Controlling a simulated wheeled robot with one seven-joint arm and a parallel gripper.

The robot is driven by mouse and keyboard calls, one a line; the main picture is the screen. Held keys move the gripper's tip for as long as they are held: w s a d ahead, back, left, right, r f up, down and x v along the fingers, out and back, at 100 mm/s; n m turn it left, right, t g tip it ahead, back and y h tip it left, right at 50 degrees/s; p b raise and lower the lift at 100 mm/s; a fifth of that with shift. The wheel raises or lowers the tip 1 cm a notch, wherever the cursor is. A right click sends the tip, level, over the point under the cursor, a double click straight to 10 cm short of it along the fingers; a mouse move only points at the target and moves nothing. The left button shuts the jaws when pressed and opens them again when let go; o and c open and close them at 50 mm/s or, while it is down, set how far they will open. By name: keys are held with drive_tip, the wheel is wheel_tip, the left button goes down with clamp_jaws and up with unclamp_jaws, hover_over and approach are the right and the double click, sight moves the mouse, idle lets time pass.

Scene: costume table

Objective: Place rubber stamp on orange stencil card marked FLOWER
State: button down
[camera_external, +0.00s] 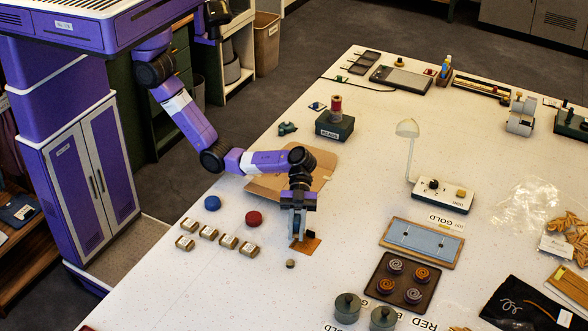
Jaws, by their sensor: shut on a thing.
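My gripper (298,236) points down over the table, low above a small orange card (311,244). The card lies flat and is partly hidden by my gripper; no lettering on it can be read. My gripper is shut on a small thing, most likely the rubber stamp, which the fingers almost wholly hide. I cannot tell whether the held thing touches the card.
Several small tan blocks (228,241) stand to the left, near a blue disc (212,203) and a red disc (254,218). A small round piece (290,263) lies just in front of the card. A brown cardboard sheet (263,187) lies behind, under my forearm.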

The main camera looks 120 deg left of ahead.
sight(296, 236)
drive_tip(key=shift+f, duration=1.55)
drive_tip(key=shift+f, duration=0.2)
drive_tip(key=c, duration=1.3)
unclamp_jaws()
drive_tip(key=shift+c, duration=0.2)
drive_tip(key=shift+r, duration=0.2)
drive_tip(key=shift+a+r, duration=0.2)
drive_tip(key=shift+a, duration=0.05)
drive_tip(key=p+v, duration=0.3)
drive_tip(key=v, duration=0.8)
drive_tip(key=shift+s+a, duration=0.15)
drive_tip(key=shift+s, duration=0.1)
drive_tip(key=shift+a, duration=0.1)
